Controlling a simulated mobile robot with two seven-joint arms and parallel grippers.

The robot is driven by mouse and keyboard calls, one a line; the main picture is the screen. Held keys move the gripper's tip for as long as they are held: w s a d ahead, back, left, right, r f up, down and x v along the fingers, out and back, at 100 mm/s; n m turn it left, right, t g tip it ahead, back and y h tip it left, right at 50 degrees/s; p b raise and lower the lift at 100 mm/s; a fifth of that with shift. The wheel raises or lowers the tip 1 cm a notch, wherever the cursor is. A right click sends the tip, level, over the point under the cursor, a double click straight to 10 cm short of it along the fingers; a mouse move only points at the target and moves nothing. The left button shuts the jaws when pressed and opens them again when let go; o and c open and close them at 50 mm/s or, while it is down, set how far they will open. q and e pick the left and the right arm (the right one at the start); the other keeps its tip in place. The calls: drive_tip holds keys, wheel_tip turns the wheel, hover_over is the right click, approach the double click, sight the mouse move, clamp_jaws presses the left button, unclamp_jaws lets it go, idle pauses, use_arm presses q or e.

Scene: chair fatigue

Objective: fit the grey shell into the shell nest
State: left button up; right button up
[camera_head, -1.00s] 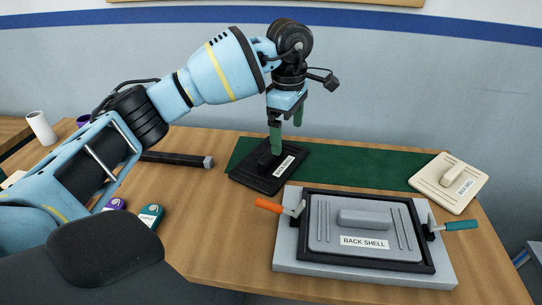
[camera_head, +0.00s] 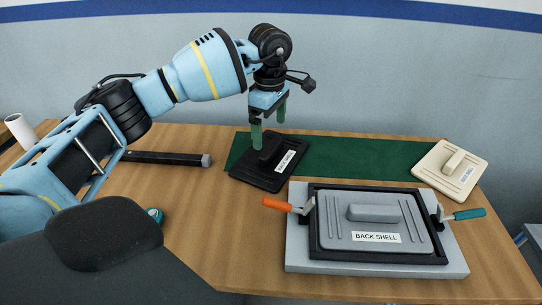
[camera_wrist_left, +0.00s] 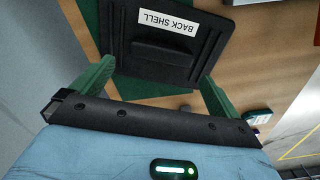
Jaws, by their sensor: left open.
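The grey shell (camera_head: 375,213), labelled BACK SHELL, lies inside the black frame of the shell nest (camera_head: 316,255) on a grey base block. It looks level; whether it is fully seated I cannot tell. My left gripper (camera_head: 269,124) is open and empty, away from the nest, above the black shell (camera_head: 270,178). One finger hangs just left of the black shell's raised handle, the other farther back. In the left wrist view, the open fingers of my left gripper (camera_wrist_left: 155,88) point toward the black shell (camera_wrist_left: 190,60), apart from it. My right gripper is not in view.
The nest has an orange-handled clamp (camera_head: 283,205) at left and a teal-handled clamp (camera_head: 465,214) at right, both handles pointing outward. A cream shell (camera_head: 450,170) lies right on the green mat (camera_head: 350,158). A black bar (camera_head: 165,158) lies left. The wood between is clear.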

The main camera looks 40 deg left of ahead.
sight(271, 147)
use_arm(q)
drive_tip(key=shift+s+d+f, duration=0.1)
drive_tip(key=shift+d+f, duration=0.05)
drive_tip(key=shift+f, duration=1.2)
drive_tip(key=shift+d+f, duration=0.1)
drive_tip(key=shift+f, duration=1.2)
drive_tip(key=c, duration=0.8)
wheel_tip(271, 147, up, 10)
drive_tip(key=shift+r, duration=0.1)
